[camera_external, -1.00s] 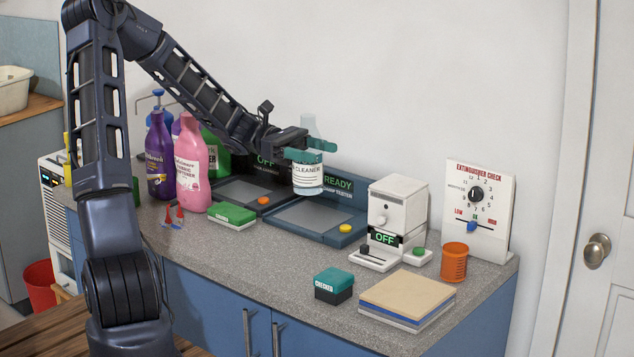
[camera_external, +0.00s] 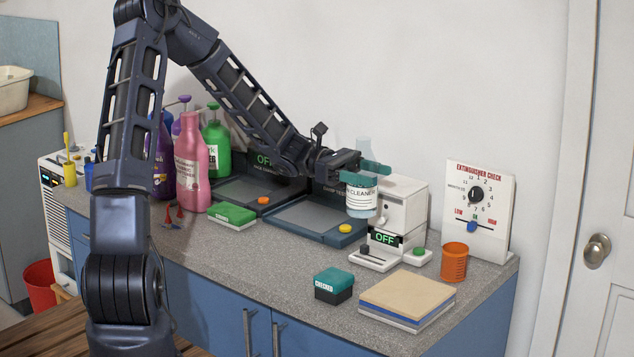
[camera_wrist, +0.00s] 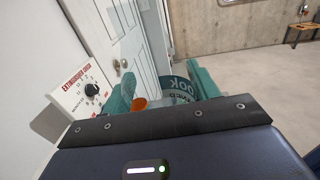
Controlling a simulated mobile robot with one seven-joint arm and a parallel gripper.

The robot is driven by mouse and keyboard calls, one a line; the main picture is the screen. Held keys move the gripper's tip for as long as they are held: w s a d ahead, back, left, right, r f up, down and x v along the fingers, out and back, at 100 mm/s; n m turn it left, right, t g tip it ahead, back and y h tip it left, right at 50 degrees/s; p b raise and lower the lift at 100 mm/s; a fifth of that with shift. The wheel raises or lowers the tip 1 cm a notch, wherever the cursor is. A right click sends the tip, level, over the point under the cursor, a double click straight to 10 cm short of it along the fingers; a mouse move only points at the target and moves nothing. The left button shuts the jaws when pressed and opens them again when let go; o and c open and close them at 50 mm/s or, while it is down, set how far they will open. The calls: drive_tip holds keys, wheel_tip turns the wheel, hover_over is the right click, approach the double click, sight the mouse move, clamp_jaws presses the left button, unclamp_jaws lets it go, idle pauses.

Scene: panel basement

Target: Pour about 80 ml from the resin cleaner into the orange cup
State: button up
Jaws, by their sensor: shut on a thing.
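The resin cleaner is a clear bottle (camera_external: 361,198) with a white label reading "CLEANER". My gripper (camera_external: 372,170) is shut on its upper part with teal fingers and holds it upright above the counter, just left of the white device. In the wrist view the teal fingers (camera_wrist: 165,92) show past the dark gripper body, and only part of what is between them can be made out. The orange cup (camera_external: 454,263) stands upright on the counter at the right, apart from the bottle. It also shows in the wrist view as a small orange shape (camera_wrist: 139,103).
A white device reading "OFF" (camera_external: 403,207) stands between bottle and cup. An extinguisher check panel (camera_external: 494,215) leans behind the cup. A teal-topped box (camera_external: 333,279) and stacked boards (camera_external: 407,295) lie in front. Pink (camera_external: 190,170) and green (camera_external: 217,150) bottles stand at left.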

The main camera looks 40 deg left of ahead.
drive_tip(key=w+d+f, duration=0.1)
drive_tip(key=d+f, duration=0.3)
drive_tip(key=d, duration=0.5)
drive_tip(key=w+d+f, duration=0.1)
drive_tip(key=d+f, duration=0.4)
drive_tip(key=d, duration=0.4)
drive_tip(key=shift+w+f, duration=0.25)
drive_tip(key=shift+w+r+n, duration=0.1)
drive_tip(key=shift+n, duration=0.3)
drive_tip(key=f+n, duration=0.1)
drive_tip(key=n, duration=0.3)
drive_tip(key=f+n, duration=0.1)
drive_tip(key=n, duration=0.4)
drive_tip(key=w+f+n, duration=0.1)
drive_tip(key=n, duration=0.4)
drive_tip(key=shift+f, duration=0.15)
drive_tip(key=shift+w+f+n, duration=0.1)
drive_tip(key=shift+w+n, duration=0.15)
drive_tip(key=shift+n, duration=0.35)
drive_tip(key=shift+f+n, duration=0.15)
drive_tip(key=shift+n, duration=0.65)
idle(0.8)
drive_tip(key=shift+s+p, duration=0.3)
drive_tip(key=shift+s, duration=0.1)
idle(0.4)
